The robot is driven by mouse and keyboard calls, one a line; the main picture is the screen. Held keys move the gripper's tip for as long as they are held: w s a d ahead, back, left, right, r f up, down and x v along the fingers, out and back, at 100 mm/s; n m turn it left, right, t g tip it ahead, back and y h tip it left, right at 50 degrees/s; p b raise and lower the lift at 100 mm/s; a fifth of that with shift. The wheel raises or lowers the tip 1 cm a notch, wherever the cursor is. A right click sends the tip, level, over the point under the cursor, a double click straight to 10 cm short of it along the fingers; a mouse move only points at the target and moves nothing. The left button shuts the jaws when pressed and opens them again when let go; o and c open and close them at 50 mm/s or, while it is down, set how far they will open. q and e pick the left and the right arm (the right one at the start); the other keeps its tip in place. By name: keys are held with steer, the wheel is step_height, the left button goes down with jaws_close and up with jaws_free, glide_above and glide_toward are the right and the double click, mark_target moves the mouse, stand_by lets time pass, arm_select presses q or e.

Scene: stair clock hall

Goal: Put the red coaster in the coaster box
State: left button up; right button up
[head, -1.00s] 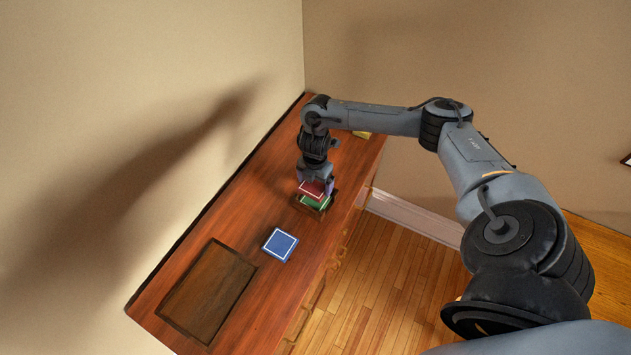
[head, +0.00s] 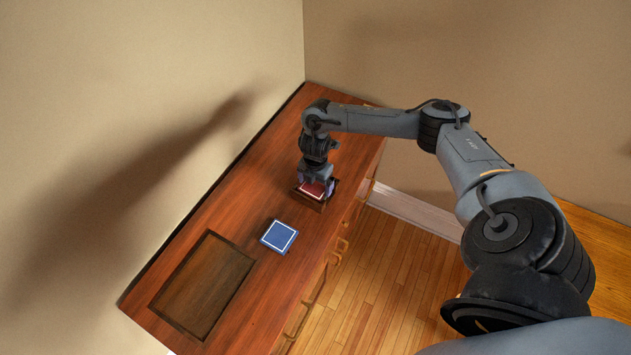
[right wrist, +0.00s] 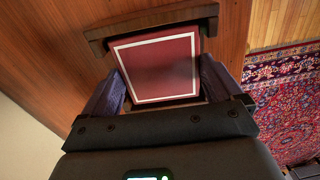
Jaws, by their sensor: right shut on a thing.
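The red coaster (head: 312,189), square with a white border line, is held between the fingers of my right gripper (head: 316,184). It sits at the dark wooden coaster box (head: 322,208) on the desk, level or nearly level with the rim. In the right wrist view the red coaster (right wrist: 155,65) lies flat between the two fingers, with the box rim (right wrist: 150,20) along its far side. Whatever lies under the coaster is hidden. My left gripper is not in view.
A blue coaster (head: 279,237) with a white border lies on the desk (head: 235,220) in front of the box. A dark inset panel (head: 203,285) covers the near left of the desk. A wall runs along the left side. A patterned rug (right wrist: 285,95) lies on the floor.

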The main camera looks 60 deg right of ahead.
steer(key=o, duration=0.8)
step_height(320, 180, up, 11)
steer(key=p, duration=0.3)
steer(key=shift+f, duration=0.1)
